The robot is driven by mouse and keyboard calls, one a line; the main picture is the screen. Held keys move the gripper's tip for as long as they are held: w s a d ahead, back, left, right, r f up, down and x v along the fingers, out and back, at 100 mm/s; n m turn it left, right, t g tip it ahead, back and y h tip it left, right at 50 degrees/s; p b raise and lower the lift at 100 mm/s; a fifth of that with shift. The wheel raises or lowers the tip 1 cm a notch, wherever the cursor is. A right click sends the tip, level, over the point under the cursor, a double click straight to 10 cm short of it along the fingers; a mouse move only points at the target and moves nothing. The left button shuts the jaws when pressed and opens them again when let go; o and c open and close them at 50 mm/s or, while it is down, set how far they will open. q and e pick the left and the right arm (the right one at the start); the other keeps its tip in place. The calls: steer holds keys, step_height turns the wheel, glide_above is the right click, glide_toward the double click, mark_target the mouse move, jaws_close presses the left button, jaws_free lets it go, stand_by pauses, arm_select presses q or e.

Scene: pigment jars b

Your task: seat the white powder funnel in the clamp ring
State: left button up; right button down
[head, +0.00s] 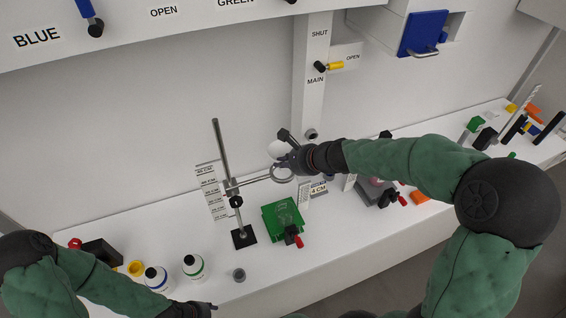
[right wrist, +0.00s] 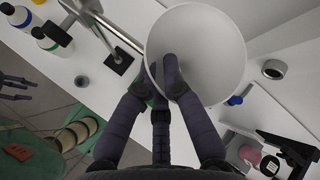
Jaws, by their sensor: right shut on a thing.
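The white powder funnel (head: 278,149) shows small in the head view, partly hidden by my right gripper (head: 285,160). In the right wrist view the funnel's wide white bowl (right wrist: 205,45) fills the upper middle, and the fingers of my right gripper (right wrist: 172,75) are shut on its near side. The clamp ring (head: 282,179) sits at the end of a rod from the metal stand (head: 222,150). The funnel appears just above and behind the ring; its lower end is hidden. My left gripper (right wrist: 15,87) is away from them, empty, with fingers apart.
A green block device (head: 282,217) with a red-tipped handle stands near the stand's black base (head: 243,237). White bottles (head: 193,267) and a small grey cup (head: 239,274) are at the front left. A scale card (head: 211,190) stands behind the stand. A grey device (head: 375,191) is to the right.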

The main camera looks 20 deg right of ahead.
steer(key=shift+f+b, duration=2.85)
steer(key=shift+f, duration=0.05)
steer(key=shift+r, duration=0.15)
steer(key=shift+r+p, duration=2.3)
steer(key=shift+r, duration=0.1)
steer(key=shift+f+b, duration=1.85)
stand_by(0.7)
